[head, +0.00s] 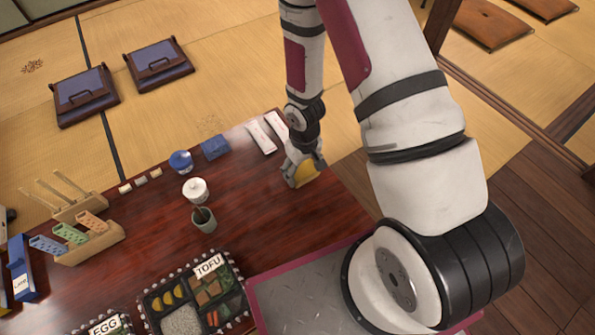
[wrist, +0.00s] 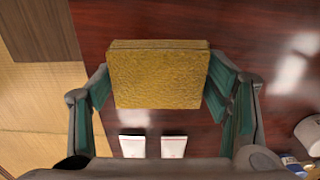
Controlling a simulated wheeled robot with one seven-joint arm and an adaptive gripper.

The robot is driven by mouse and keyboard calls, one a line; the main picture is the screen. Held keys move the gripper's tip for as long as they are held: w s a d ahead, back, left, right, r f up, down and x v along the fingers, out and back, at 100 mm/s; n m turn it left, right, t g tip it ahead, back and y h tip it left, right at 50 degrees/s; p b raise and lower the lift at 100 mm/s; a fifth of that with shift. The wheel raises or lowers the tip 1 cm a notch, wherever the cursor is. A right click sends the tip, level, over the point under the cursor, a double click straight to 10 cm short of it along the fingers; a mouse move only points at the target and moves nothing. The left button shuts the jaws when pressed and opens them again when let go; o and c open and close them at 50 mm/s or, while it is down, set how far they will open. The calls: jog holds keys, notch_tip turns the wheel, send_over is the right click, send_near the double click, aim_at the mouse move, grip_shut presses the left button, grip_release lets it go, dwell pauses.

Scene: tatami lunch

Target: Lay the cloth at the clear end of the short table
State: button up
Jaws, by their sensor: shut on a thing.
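A yellow, block-shaped folded cloth (wrist: 158,75) with a rough surface sits between my fingers in the wrist view. In the head view the yellow cloth (head: 307,174) shows partly, below my fingers. My gripper (head: 303,168) is shut on it, with a green-padded finger against each side. It is at the right end of the dark red wooden table (head: 255,210), over or close to the tabletop; I cannot tell whether the cloth touches it. The wood around it looks bare in the wrist view (wrist: 285,25).
Two white packets (head: 262,137) lie at the table's far edge near my gripper, with a small blue folded item (head: 214,146) to their left. A white lidded pot (head: 196,189), a grey-green cup (head: 204,220) and the TOFU tray (head: 196,297) stand farther left.

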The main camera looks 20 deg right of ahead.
aim_at(298, 170)
jog(key=shift+w+a+f, duration=0.1)
jog(key=shift+w+a, duration=0.05)
jog(key=shift+w, duration=0.55)
jog(key=shift+w+a+f, duration=0.1)
jog(key=shift+w, duration=0.6)
notch_tip(298, 170, down, 4)
jog(key=shift+s+r+b, duration=0.15)
jog(key=shift+r+b, duration=0.1)
jog(key=shift+b, duration=1)
jog(key=shift+r, duration=0.1)
jog(key=o, duration=1.2)
